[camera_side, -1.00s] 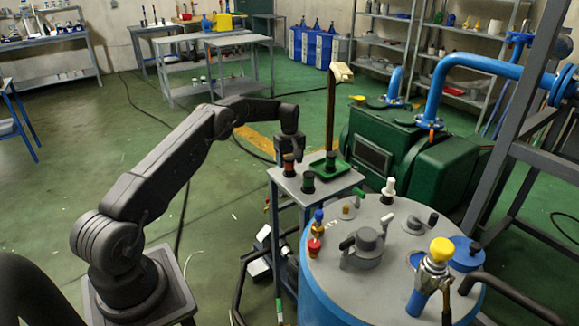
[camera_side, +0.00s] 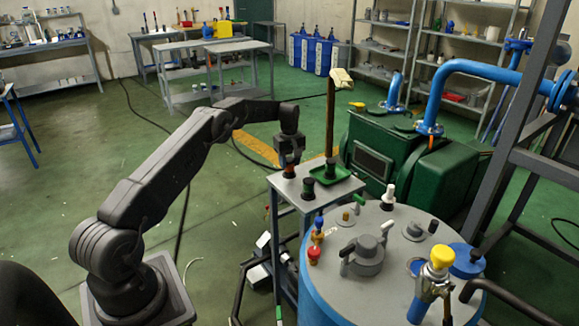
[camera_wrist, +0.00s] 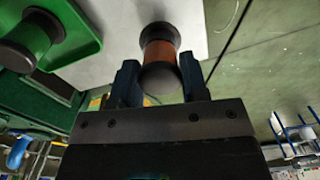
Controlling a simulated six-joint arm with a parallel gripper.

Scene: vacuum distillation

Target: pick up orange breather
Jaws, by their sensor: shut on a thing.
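The orange breather (camera_wrist: 159,54), an orange-brown cylinder with black ends, is between the two fingers of my gripper (camera_wrist: 160,82) in the wrist view. My gripper is shut on it. In the side view my gripper (camera_side: 290,157) points down over the left end of the small grey table, and the orange breather (camera_side: 289,171) shows just below it, mostly hidden by the fingers. The side view does not clearly show whether the breather still touches the table top.
A tall brown post rises behind the tray. A blue drum (camera_side: 320,270) with valves stands at front right, and a green pump (camera_side: 400,150) behind.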

